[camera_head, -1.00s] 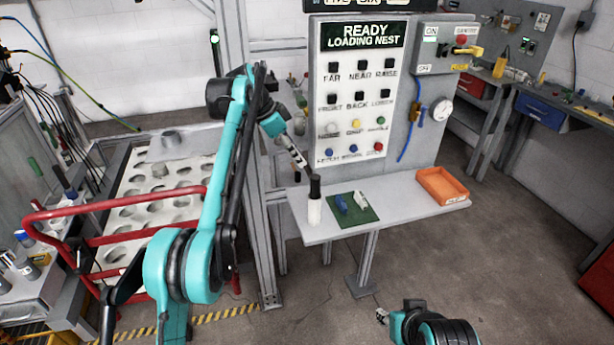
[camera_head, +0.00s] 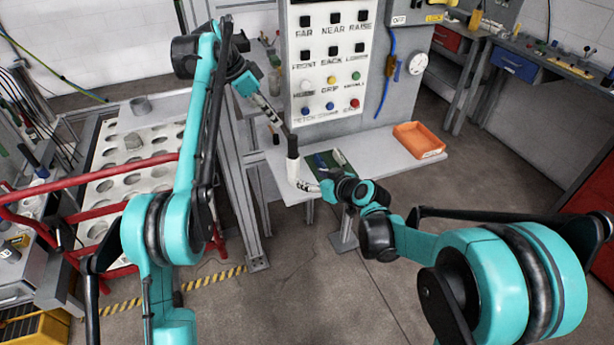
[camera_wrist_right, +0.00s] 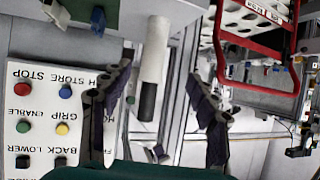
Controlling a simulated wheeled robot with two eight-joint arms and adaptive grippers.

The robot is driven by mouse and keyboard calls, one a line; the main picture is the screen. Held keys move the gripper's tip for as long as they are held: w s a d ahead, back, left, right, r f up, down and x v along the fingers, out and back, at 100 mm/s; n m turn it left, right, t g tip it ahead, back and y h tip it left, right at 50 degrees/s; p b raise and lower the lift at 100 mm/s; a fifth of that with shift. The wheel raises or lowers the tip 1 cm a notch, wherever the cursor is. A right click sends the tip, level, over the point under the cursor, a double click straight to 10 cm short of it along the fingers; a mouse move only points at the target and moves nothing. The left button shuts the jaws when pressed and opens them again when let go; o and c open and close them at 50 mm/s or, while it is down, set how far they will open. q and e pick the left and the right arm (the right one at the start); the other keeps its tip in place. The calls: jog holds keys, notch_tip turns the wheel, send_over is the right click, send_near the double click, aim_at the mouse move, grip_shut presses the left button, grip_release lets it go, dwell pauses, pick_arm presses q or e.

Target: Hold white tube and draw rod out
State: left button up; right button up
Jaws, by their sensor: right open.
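A white tube (camera_head: 293,169) stands upright near the left end of the grey shelf, with a black rod (camera_head: 292,145) rising from its top. In the right wrist view the white tube (camera_wrist_right: 155,50) and black rod (camera_wrist_right: 147,102) appear upside down, between the spread fingers of my right gripper (camera_wrist_right: 160,75), which touch neither. In the head view my right gripper (camera_head: 308,186) is low, just right of the tube's base. My left gripper (camera_head: 283,128) points down close to the rod's top; its fingers are too small to read.
A green mat (camera_head: 318,174) with small blue and white items lies right of the tube, partly hidden by my right arm. An orange tray (camera_head: 419,140) sits at the shelf's right end. A button panel (camera_head: 329,60) rises behind; a red rail (camera_head: 95,175) stands left.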

aim_at(297, 172)
jog(key=shift+n+t+y, duration=0.4)
jog(key=w+f, duration=0.1)
jog(key=w, duration=0.1)
jog(key=w+a+f, duration=0.1)
jog(key=w+f, duration=0.1)
jog(key=shift+w+a+f, duration=0.1)
jog(key=shift+w+a, duration=0.1)
jog(key=x, duration=0.8)
